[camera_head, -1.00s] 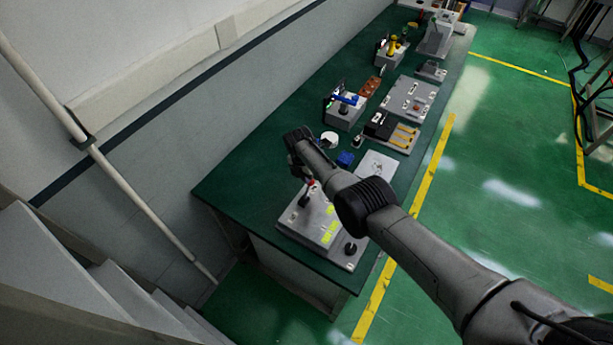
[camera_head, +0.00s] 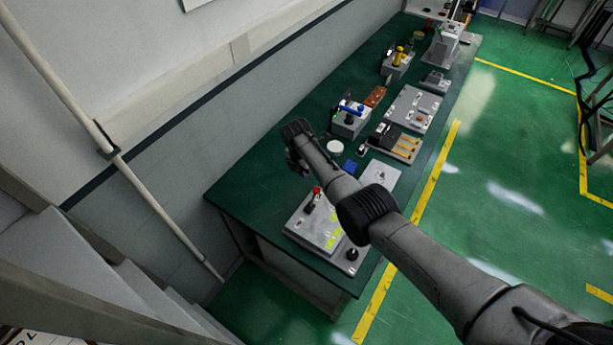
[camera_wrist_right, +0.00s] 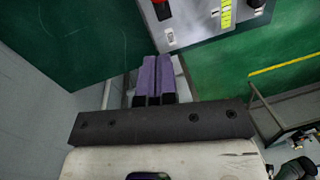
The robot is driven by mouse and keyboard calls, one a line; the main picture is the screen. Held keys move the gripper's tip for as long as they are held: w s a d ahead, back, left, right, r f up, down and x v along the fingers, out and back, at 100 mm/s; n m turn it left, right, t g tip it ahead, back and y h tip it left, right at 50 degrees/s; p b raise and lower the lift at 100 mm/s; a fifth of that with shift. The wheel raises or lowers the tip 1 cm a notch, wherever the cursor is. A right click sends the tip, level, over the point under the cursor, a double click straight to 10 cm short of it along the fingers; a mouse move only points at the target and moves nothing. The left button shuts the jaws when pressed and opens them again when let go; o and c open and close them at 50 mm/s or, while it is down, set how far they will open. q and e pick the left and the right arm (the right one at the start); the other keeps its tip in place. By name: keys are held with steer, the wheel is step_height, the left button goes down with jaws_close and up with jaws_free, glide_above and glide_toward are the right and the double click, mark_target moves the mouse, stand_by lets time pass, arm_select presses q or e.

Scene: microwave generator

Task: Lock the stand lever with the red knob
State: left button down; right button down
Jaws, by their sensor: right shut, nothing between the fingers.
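The stand lever with the red knob (camera_head: 317,190) stands on a grey panel box (camera_head: 306,231) at the near end of the green table. The box also carries yellow labels and a black round knob (camera_head: 352,254). My right gripper (camera_head: 299,169) is above the table, just up and left of the red knob and apart from it. In the right wrist view its purple fingers (camera_wrist_right: 152,76) are shut with nothing between them. The red knob (camera_wrist_right: 160,3) is cut by the top edge there, beyond the fingertips. My left gripper is not in view.
Several devices stand farther along the green table (camera_head: 262,172): a box with a blue handle (camera_head: 350,115), a tray with yellow strips (camera_head: 396,142) and a grey panel (camera_head: 412,110). A wall runs along the left. The table's left near corner is clear.

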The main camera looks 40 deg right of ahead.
step_height(320, 180, up, 3)
steer(key=shift+w+f, duration=0.1)
steer(key=shift+w, duration=0.05)
stand_by(0.5)
